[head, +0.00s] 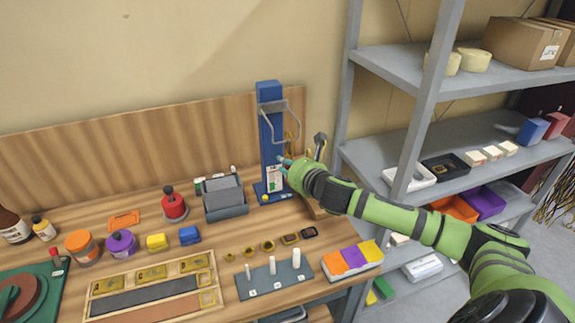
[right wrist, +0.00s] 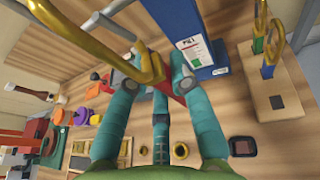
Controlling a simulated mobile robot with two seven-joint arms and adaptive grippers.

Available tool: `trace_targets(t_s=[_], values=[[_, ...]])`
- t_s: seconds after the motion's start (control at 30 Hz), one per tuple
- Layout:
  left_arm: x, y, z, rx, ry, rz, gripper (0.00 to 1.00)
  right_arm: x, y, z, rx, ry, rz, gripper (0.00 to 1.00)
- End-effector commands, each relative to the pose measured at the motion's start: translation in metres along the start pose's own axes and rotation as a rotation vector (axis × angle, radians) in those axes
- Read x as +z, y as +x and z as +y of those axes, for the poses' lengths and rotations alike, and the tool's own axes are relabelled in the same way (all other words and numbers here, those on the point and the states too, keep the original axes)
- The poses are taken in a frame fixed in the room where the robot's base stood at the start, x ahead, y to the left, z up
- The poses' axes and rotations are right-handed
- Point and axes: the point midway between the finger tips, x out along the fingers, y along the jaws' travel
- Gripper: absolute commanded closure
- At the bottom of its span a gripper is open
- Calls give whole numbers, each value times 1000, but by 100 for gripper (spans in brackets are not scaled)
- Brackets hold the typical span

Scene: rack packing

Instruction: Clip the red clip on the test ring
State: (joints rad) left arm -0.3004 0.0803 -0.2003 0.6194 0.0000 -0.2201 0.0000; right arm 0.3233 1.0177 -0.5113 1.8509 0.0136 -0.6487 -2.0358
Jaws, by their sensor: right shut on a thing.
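My right gripper (head: 283,162) is in front of the blue test stand (head: 268,130). In the right wrist view its teal fingers (right wrist: 155,95) are closed around a clip with a gold curved bar (right wrist: 100,37) and a red part (right wrist: 179,99), mostly hidden by the fingers. A grey metal loop (head: 299,120), apparently the test ring, hangs from the stand above the gripper. Grey bars (right wrist: 112,8) show close to the gold clip in the wrist view. I cannot tell whether the clip passes around the ring. My left gripper is not in view.
Jars, blocks and trays fill the bench. A grey shelf (head: 410,140) is at right.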

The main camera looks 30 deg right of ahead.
Motion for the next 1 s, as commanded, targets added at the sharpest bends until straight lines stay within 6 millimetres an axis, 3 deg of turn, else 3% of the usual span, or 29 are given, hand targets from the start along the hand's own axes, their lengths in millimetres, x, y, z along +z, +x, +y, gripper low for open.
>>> trace_targets(t_s=[1.0], values=[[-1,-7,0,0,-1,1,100,4,13,0,0,0,-2,100]])
